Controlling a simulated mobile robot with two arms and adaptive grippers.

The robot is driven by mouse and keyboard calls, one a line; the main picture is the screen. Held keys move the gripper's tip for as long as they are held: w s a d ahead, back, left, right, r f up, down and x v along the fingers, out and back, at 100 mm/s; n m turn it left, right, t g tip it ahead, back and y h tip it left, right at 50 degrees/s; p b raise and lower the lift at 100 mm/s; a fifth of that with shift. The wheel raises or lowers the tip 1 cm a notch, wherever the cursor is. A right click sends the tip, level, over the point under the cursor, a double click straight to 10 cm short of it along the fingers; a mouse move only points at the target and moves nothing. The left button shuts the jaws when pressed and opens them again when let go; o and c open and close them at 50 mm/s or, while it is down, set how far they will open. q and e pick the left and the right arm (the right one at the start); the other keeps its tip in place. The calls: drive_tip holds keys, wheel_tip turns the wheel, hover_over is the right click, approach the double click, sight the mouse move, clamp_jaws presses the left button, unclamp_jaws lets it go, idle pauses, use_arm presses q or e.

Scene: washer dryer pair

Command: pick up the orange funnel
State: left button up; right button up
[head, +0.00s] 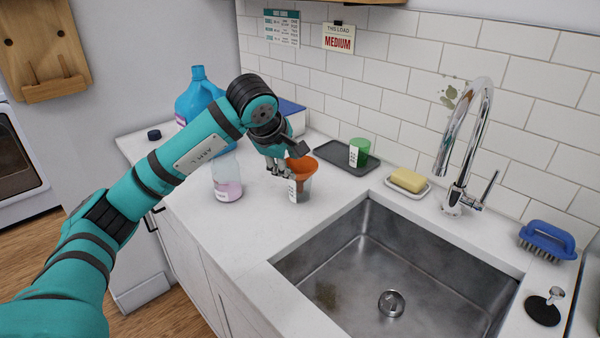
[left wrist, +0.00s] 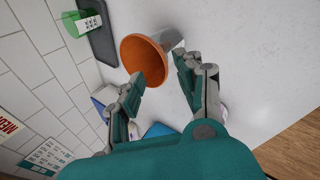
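The orange funnel (head: 302,166) sits upright in the mouth of a clear cup (head: 304,188) with a white label, on the counter left of the sink. In the left wrist view, the wide orange mouth of the funnel (left wrist: 143,62) faces the camera. My left gripper (head: 281,172) is at the funnel's left side. In the left wrist view, my left gripper (left wrist: 158,80) has its fingers apart, with nothing held between them. The funnel lies just beyond the fingertips; whether they touch it I cannot tell. My right gripper is not in view.
A blue jug (head: 197,95) and a bottle of pinkish liquid (head: 227,178) stand left of the funnel. Behind it, a green cup (head: 360,152) stands on a dark tray (head: 335,158). The sink (head: 350,250) opens at the right, with a yellow sponge (head: 408,180) behind it.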

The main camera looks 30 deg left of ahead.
sight(300, 178)
use_arm(q)
drive_tip(key=shift+p+x, duration=0.6)
drive_tip(key=shift+x, duration=2.15)
drive_tip(key=shift+s+a, duration=0.15)
clamp_jaws()
